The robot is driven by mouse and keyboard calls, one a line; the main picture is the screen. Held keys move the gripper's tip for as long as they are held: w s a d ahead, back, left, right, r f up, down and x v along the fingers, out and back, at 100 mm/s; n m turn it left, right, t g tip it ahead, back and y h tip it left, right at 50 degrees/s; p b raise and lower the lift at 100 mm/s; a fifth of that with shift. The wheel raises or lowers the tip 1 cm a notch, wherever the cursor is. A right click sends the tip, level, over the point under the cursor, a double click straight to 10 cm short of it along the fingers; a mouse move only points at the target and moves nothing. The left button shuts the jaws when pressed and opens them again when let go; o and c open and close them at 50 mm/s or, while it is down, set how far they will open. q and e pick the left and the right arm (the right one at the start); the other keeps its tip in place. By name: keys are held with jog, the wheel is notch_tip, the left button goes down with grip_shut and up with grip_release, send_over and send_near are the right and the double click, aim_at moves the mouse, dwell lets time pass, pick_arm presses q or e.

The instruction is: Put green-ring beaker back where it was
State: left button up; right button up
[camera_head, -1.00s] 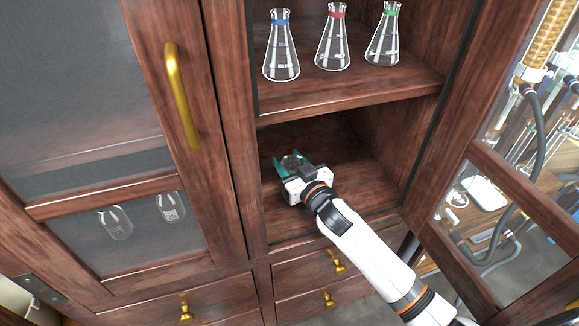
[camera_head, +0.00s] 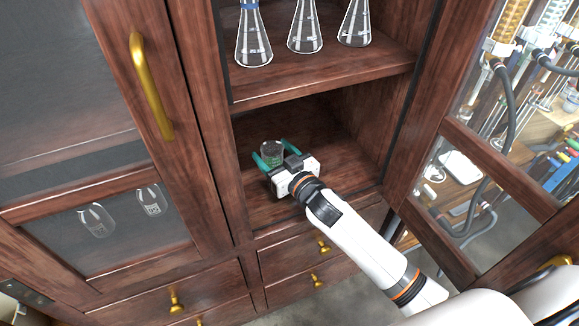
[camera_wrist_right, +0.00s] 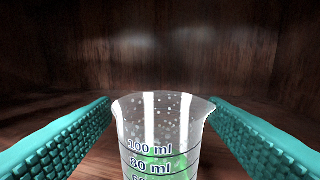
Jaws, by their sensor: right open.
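The green-ring beaker (camera_head: 272,152) stands upright on the lower shelf (camera_head: 345,160) of the open cabinet. In the right wrist view the beaker (camera_wrist_right: 160,135) is clear glass with dark volume marks and some green showing low on it. My right gripper (camera_head: 273,154) is open, with its teal fingers on either side of the beaker. In the wrist view there are gaps between the beaker and both fingers. The beaker's base is hidden in the wrist view. My left gripper is not in view.
Several flasks (camera_head: 306,30) stand on the shelf above. A closed glass door with a brass handle (camera_head: 151,85) is at the left. An open glazed door (camera_head: 500,165) stands at the right. Drawers (camera_head: 300,260) lie below. The lower shelf is bare right of my gripper.

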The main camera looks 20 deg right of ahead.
jog(key=p+v, duration=0.1)
jog(key=v, duration=0.8)
jog(key=shift+s+d+r, duration=0.1)
jog(key=shift+s, duration=0.1)
